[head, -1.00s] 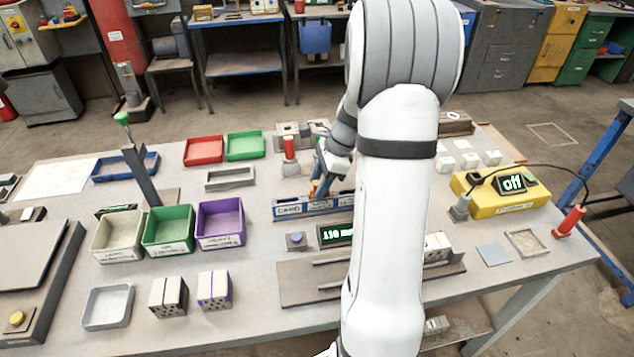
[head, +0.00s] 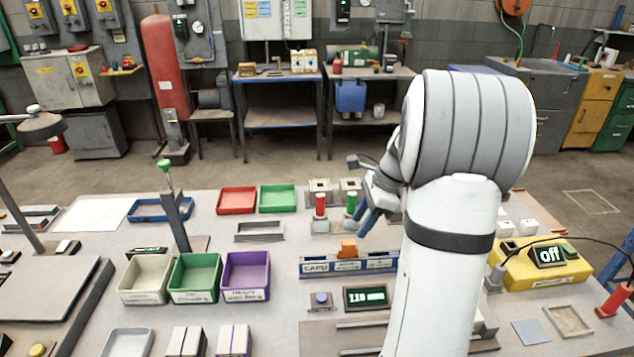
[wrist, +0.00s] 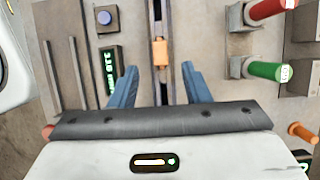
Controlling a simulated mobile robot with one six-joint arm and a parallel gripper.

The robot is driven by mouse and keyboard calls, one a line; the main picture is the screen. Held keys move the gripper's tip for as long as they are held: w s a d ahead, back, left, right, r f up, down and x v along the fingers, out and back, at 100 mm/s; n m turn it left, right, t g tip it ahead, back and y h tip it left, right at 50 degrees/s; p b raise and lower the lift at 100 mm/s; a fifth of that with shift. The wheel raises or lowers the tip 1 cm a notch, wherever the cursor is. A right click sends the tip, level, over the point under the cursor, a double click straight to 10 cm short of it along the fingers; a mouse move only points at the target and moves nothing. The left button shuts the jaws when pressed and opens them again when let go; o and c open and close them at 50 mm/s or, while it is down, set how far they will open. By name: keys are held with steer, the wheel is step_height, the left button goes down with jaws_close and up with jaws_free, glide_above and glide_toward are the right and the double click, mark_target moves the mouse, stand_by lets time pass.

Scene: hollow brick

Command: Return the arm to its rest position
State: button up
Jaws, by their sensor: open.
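My gripper (wrist: 160,84) is open and empty in the wrist view, its two blue fingers apart. An orange block (wrist: 160,52) on a narrow blue rail lies beyond the fingertips, between them in the picture, not touched as far as I can see. In the head view my gripper (head: 366,210) is raised over the back of the table, partly hidden by my arm, right of the orange block (head: 348,249) on the blue labelled rail (head: 335,265). My white arm stands bent at the right of centre and hides part of the table.
Red-handled (head: 320,205) and green-handled (head: 351,203) fixtures stand close by the gripper. A display (head: 367,298) reads about 110 mm. Beige, green and purple bins (head: 246,278) stand left. A yellow box (head: 545,265) with an "off" display is right.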

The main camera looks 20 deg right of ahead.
steer(key=s+a+r+n+h, duration=0.2)
steer(key=s+a+n, duration=0.6)
steer(key=s+n, duration=0.1)
steer(key=s+a+r+n+t+h, duration=0.1)
steer(key=s+a+n+h, duration=0.1)
steer(key=s+a+n, duration=0.7)
steer(key=n, duration=0.3)
steer(key=shift+s+a+r+t, duration=0.2)
steer(key=shift+a+r+t, duration=0.1)
steer(key=shift+r, duration=0.1)
steer(key=shift+c, duration=0.7)
